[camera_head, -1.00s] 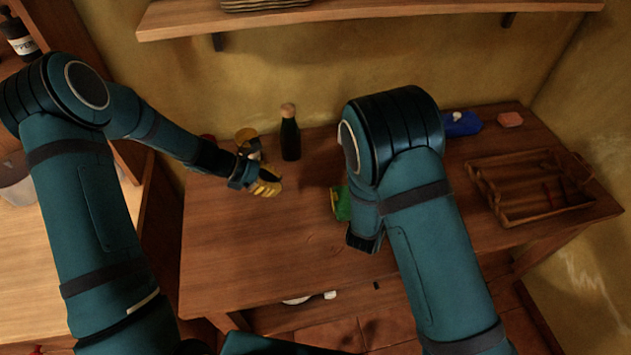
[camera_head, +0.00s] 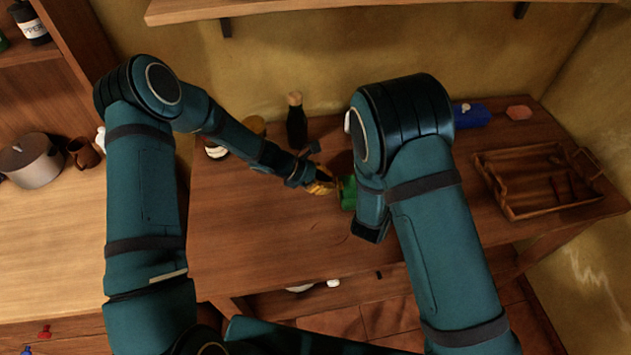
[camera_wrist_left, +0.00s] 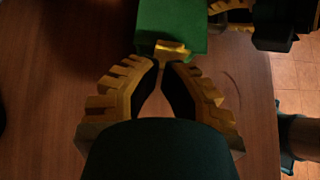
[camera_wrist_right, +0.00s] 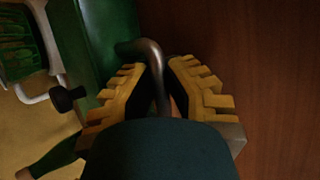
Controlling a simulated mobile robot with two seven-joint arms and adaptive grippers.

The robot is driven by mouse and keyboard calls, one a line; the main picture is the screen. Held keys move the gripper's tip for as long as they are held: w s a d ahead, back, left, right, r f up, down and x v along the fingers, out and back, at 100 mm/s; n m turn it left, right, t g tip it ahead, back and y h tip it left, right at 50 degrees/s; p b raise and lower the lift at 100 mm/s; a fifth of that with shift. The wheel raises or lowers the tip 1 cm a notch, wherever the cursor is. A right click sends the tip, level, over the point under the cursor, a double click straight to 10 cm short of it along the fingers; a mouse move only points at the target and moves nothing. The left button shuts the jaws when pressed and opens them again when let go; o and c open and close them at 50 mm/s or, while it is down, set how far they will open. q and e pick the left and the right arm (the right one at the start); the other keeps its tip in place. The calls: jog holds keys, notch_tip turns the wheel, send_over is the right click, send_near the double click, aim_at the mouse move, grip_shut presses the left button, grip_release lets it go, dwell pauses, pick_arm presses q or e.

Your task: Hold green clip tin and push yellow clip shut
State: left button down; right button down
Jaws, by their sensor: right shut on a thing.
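The green clip tin (camera_head: 348,193) is on the wooden table, partly hidden behind my right arm. In the left wrist view the tin (camera_wrist_left: 180,20) has a yellow clip (camera_wrist_left: 172,48) sticking out on its near side. My left gripper (camera_head: 322,186) is shut and empty, its fingertips (camera_wrist_left: 161,63) right at the clip; I cannot tell whether they touch. In the right wrist view my right gripper (camera_wrist_right: 158,66) is shut on a bent metal handle (camera_wrist_right: 147,50) beside the green tin (camera_wrist_right: 105,35). The head view hides this grip.
A dark bottle (camera_head: 296,125) stands at the back of the table, behind my left forearm. A wooden tray (camera_head: 515,210), a blue object (camera_head: 472,115) and a pinkish block (camera_head: 519,112) are on the right. The table's front middle is clear. A shelf (camera_head: 380,8) hangs above.

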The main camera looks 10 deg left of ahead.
dwell(0.3)
pick_arm(q)
jog(key=shift+w+d+r, duration=0.15)
jog(key=shift+d, duration=0.35)
jog(key=shift+w+d+r, duration=0.1)
jog(key=shift+w+d, duration=0.05)
jog(key=shift+d, duration=0.35)
jog(key=shift+a, duration=0.1)
jog(key=shift+s+a+f, duration=0.15)
jog(key=shift+a+f, duration=0.05)
jog(key=shift+a, duration=0.25)
jog(key=shift+s+a+f, duration=0.1)
jog(key=shift+a+f, duration=0.1)
jog(key=shift+a, duration=0.2)
jog(key=a, duration=0.2)
jog(key=s+a, duration=0.1)
jog(key=shift+s+a, duration=0.1)
jog(key=shift+a, duration=0.3)
jog(key=d+r+v, duration=0.1)
jog(key=v, duration=0.8)
jog(key=shift+a+r, duration=0.25)
jog(key=shift+r, duration=0.1)
pick_arm(e)
jog(key=c, duration=1)
grip_release()
jog(key=shift+c, duration=0.2)
jog(key=shift+s, duration=0.15)
